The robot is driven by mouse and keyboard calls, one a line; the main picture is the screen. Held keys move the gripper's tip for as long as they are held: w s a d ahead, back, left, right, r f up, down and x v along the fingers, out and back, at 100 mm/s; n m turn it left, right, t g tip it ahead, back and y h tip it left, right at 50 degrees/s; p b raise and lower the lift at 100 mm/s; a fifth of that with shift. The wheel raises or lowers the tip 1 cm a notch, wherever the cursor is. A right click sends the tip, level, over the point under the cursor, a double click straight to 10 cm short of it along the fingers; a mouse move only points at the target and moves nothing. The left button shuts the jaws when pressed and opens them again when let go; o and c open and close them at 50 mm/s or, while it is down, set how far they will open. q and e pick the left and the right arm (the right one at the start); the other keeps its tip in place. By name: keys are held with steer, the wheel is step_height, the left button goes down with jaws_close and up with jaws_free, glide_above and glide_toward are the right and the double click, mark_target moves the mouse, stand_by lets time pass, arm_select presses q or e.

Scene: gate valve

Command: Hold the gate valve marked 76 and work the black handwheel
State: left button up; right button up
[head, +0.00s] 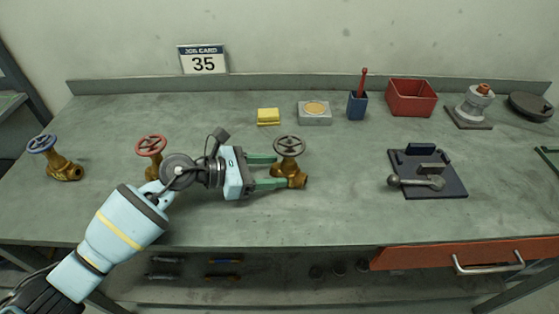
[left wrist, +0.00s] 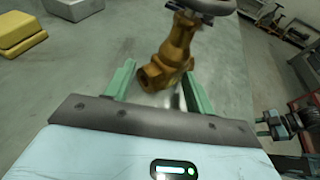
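The gate valve with the black handwheel (head: 289,146) has a brass body (head: 297,182) and stands upright on the bench. My left gripper (head: 278,171) is open, with its green fingers reaching to both sides of the brass body. The left wrist view shows the brass body (left wrist: 172,58) between and just beyond the fingers; contact cannot be made out. The handwheel is cut off at the top there. No number 76 is readable on the valve. A light blue and dark part at the right of the left wrist view looks like my right arm; its fingers are not clear.
A red-wheeled valve (head: 151,146) stands behind my left arm, and a blue-wheeled valve (head: 42,144) at far left. The job card (head: 203,60) reads 35. A yellow block (head: 268,116), grey block (head: 314,118) and red bin (head: 411,98) stand behind. A dark fixture (head: 440,186) sits right.

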arm_select(q)
steer(key=shift+w+d+f, duration=0.1)
steer(key=shift+d, duration=0.25)
arm_select(e)
steer(key=shift+s, duration=0.15)
steer(key=shift+s, duration=0.1)
arm_select(q)
steer(key=c, duration=0.6)
steer(key=shift+c, duration=0.3)
arm_select(e)
steer(key=shift+o, duration=0.3)
